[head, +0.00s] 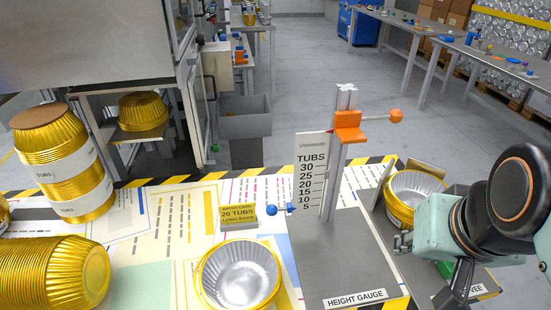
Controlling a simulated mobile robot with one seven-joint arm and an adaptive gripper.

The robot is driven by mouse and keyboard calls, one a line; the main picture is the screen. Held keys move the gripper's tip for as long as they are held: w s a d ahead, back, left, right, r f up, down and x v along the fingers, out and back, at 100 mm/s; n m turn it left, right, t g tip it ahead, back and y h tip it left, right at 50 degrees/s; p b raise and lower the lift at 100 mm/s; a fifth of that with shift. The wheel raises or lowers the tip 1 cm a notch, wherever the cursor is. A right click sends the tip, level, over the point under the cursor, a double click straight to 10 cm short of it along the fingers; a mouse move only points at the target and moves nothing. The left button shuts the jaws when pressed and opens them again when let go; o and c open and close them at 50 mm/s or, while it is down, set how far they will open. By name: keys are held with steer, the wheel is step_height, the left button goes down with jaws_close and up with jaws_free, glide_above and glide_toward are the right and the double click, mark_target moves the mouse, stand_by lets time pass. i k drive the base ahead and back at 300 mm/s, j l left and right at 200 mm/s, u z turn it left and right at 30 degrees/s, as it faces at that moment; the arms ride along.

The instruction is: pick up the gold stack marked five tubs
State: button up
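Another open gold tub or short stack (240,272) sits on the table at the front middle. My gripper (402,243) is at the right, in front of the right-hand stack and close to it; contact cannot be told. Its fingers are small and partly hidden by my arm, so their opening is unclear. The height gauge (345,150) has an orange slider and a tub scale, with 5 lowest.
Tall banded gold stacks (62,165) stand at left, with a lying gold stack (50,275) in front. A yellow batch card (238,217) reads 20 tubs. A press (95,45) with a gold stack inside is at the back left. The gauge post rises left of my gripper.

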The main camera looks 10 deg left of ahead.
mark_target(239, 274)
steer(key=u, duration=1.45)
steer(key=z, duration=1.8)
steer(key=u, duration=1.9)
